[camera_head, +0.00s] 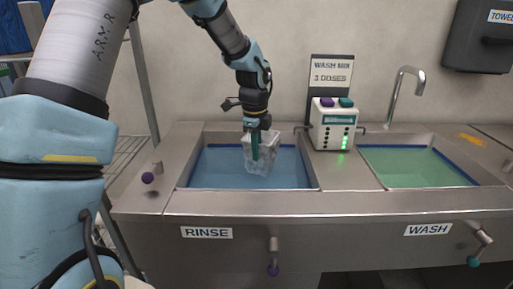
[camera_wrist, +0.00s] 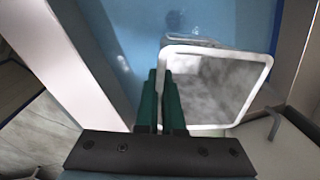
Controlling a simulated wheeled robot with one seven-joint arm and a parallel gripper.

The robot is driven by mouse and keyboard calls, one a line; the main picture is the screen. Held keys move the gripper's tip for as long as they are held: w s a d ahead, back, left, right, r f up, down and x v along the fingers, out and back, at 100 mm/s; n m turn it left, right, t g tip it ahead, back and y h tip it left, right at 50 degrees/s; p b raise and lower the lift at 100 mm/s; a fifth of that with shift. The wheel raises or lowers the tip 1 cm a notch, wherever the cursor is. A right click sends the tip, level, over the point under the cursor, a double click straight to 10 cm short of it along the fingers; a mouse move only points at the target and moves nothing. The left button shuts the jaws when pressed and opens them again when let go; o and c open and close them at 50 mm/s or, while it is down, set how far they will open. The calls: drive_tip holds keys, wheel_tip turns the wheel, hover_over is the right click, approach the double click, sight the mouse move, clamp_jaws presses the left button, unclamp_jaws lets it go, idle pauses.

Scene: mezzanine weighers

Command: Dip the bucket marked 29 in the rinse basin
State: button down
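A clear, squarish bucket (camera_head: 268,158) is over the rinse basin (camera_head: 190,180), within its walls. No number can be read on it. My gripper (camera_head: 255,157) points down with its green fingers shut on the bucket's near wall. In the wrist view the fingers (camera_wrist: 161,76) pinch the rim of the bucket (camera_wrist: 220,90), whose pale, cloudy inside shows. The bucket looks upright or slightly tilted. The basin holds blue water (camera_head: 215,170). I cannot tell whether the bucket's bottom touches or is under the water.
A wash basin with green liquid (camera_head: 410,168) and a tap (camera_head: 400,85) is at the right. A dispenser box (camera_head: 335,128) with buttons and a "WASH BOX 3 DOSES" sign (camera_head: 331,72) stand between the basins. Knobbed levers (camera_head: 272,258) are on the steel front. A towel box (camera_head: 480,40) hangs upper right.

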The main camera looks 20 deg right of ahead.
wheel_tip(320, 180, down, 16)
drive_tip(key=b, duration=0.8)
idle(0.4)
drive_tip(key=shift+r, duration=0.1)
idle(2.1)
wheel_tip(320, 180, up, 23)
drive_tip(key=p, duration=1.9)
drive_tip(key=shift+r, duration=0.1)
idle(0.9)
